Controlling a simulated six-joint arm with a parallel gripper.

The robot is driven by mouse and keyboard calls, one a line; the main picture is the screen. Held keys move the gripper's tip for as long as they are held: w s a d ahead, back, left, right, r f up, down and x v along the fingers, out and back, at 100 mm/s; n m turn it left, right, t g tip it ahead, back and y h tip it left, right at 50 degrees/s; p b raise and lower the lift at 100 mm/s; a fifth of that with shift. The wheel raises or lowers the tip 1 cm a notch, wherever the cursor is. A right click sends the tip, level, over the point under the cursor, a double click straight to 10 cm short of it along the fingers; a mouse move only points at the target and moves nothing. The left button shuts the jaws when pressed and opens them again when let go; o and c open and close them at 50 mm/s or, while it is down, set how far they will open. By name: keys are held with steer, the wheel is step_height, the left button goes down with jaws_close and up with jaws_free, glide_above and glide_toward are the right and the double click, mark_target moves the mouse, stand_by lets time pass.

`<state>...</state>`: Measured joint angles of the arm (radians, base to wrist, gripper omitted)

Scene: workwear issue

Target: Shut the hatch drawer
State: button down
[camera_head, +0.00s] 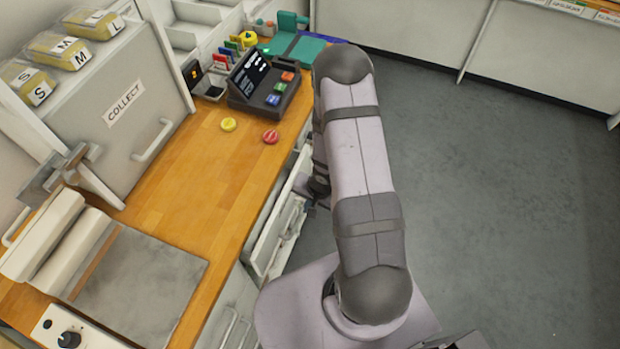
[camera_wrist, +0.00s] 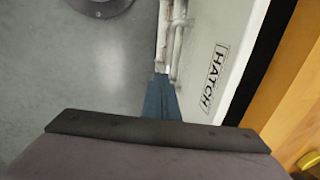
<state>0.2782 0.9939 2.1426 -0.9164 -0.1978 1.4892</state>
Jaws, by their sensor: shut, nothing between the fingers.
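The hatch drawer (camera_head: 277,238) juts out from under the wooden counter, so it stands open. In the wrist view its white front (camera_wrist: 232,45) carries the label HATCH, with a dark gap between that front and the counter edge. A pale bar handle (camera_wrist: 178,45) runs along the front. My gripper (camera_wrist: 161,76) shows as blue fingers, shut and empty, close to the front beside the handle. I cannot tell whether they touch it. In the head view my arm hides most of the gripper.
The wooden counter (camera_head: 205,170) holds a dark keypad terminal (camera_head: 262,85), a yellow disc (camera_head: 228,124), a red disc (camera_head: 270,136) and a COLLECT cabinet (camera_head: 120,130). A flat grey plate (camera_head: 145,285) lies near the front. The grey floor (camera_head: 500,200) to the right is clear.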

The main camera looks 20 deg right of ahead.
steer(key=w+d+m+t+h+b, duration=0.1)
steer(key=w+d+m+t+b, duration=0.1)
steer(key=w+d+b, duration=0.35)
steer(key=w+d+m+t+h+b, duration=0.1)
steer(key=w+d+m+b, duration=0.1)
steer(key=d, duration=0.6)
steer(key=w+d+r+m+h+b, duration=0.1)
steer(key=d+r+m+b, duration=0.1)
steer(key=d+r+m, duration=0.3)
steer(key=w+d+r+m+h+b, duration=0.1)
steer(key=d+m+h, duration=0.15)
steer(key=d, duration=0.45)
steer(key=a+r+m+g+y, duration=0.2)
steer(key=a+m+y, duration=0.5)
steer(key=a, duration=0.5)
steer(key=w+a+f+n+p, duration=0.1)
steer(key=w+a+f+p, duration=0.3)
steer(key=f, duration=0.5)
steer(key=shift+w+a, duration=0.3)
steer(key=shift+a, duration=0.5)
